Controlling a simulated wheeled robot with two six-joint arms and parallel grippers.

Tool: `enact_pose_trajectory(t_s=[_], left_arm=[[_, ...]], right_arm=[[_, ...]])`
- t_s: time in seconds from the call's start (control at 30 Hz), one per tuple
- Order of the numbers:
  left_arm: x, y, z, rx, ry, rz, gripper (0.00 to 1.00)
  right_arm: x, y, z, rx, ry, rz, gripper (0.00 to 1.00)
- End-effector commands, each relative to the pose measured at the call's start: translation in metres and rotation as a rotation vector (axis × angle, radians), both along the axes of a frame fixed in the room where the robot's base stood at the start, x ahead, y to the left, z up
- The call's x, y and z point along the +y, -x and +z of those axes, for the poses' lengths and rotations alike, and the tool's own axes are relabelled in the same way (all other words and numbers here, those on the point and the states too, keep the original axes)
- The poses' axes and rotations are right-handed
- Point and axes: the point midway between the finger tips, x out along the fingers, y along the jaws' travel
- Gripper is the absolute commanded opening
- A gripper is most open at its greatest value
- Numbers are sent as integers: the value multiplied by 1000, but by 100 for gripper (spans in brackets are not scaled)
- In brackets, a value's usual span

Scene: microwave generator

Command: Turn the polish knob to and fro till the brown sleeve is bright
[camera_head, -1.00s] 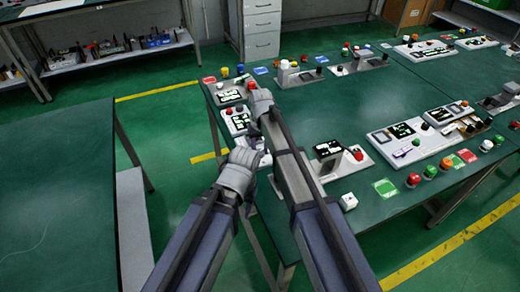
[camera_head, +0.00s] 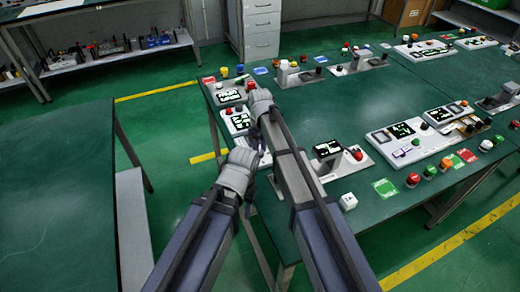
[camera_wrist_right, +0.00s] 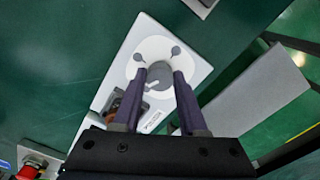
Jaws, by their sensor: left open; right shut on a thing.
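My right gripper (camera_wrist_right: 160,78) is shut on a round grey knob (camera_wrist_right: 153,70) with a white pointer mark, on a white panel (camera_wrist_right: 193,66). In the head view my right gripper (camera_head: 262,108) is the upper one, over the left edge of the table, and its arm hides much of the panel. A brown piece (camera_wrist_right: 126,106), apparently the sleeve, sits beside the knob, partly covered by one finger. Its brightness is hard to judge. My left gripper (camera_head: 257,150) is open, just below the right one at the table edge. I see nothing between its fingers.
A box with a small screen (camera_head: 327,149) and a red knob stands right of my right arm. A white button box (camera_head: 348,201) lies near the front edge. Several other panels and buttons cover the table (camera_head: 310,105). A bare green table (camera_head: 60,190) stands at left.

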Motion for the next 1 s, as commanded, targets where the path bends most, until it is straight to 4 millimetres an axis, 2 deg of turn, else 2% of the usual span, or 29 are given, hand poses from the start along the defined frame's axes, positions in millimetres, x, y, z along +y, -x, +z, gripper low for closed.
enact_pose_trajectory(t_s=[0.53,0.57,0.8,1.0], left_arm=[[0,0,0,0,0,0,50],[0,0,0,0,0,0,50],[0,0,0,0,0,0,50],[0,0,0,0,0,0,50]], right_arm=[[0,0,0,1,1,22,0],[0,0,0,1,1,22,44],[0,0,0,0,0,21,71],[0,0,0,0,0,21,72]])
